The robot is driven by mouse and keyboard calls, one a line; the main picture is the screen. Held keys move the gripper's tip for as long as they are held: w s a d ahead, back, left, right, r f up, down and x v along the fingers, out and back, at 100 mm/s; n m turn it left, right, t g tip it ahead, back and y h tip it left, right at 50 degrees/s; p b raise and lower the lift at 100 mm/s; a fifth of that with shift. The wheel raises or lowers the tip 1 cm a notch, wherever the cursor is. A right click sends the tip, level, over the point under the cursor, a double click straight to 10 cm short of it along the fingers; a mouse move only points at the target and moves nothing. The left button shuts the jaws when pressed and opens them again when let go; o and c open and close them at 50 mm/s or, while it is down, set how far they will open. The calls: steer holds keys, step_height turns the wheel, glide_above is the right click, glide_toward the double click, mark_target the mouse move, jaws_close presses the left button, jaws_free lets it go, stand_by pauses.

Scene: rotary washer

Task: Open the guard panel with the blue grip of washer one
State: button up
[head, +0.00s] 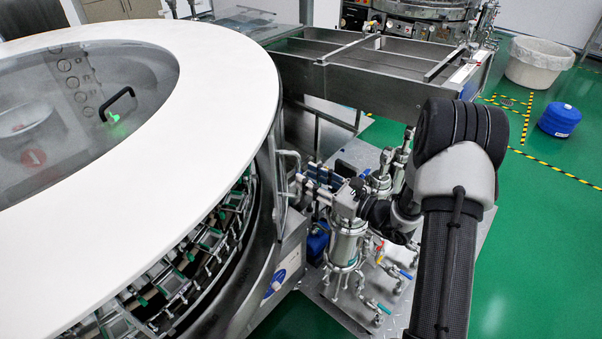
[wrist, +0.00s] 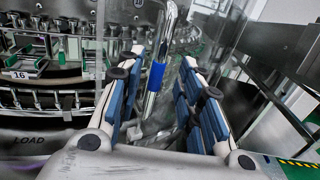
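The blue grip (wrist: 156,75) is a short blue sleeve on a bent metal handle tube. In the wrist view it shows upright, slightly tilted, between and just beyond the fingers of my gripper (wrist: 163,60). The clear guard panel (wrist: 225,30) lies behind the handle, at the washer's rim. My gripper is open, with a blue-padded finger on each side and a gap around the grip; I see no contact. In the head view my gripper (head: 306,184) points left toward the rim of the washer (head: 190,150). The blue grip is not clearly visible there.
Metal canisters with valves (head: 345,245) stand below and around my arm. A metal conveyor trough (head: 365,75) runs off behind. A white tub (head: 538,62) and a blue container (head: 559,119) stand on the green floor at the right, where there is free room.

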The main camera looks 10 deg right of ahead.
steer(key=v, duration=0.8)
steer(key=s+a+r+n+g, duration=0.5)
steer(key=s+a+n+g, duration=0.1)
steer(key=s+a+n, duration=0.15)
steer(key=s+a+r+n+g, duration=0.5)
steer(key=s+a+n+g, duration=0.15)
steer(key=a, duration=0.25)
steer(key=s+d+n+h, duration=0.2)
steer(key=s+n+h, duration=0.4)
steer(key=s+n, duration=0.3)
steer(key=s+d+r+n+t+h, duration=0.3)
steer(key=s+d+r+n+h, duration=0.1)
steer(key=d+n+h, duration=0.1)
steer(key=shift+d+r+h, duration=0.3)
steer(key=shift+d, duration=0.6)
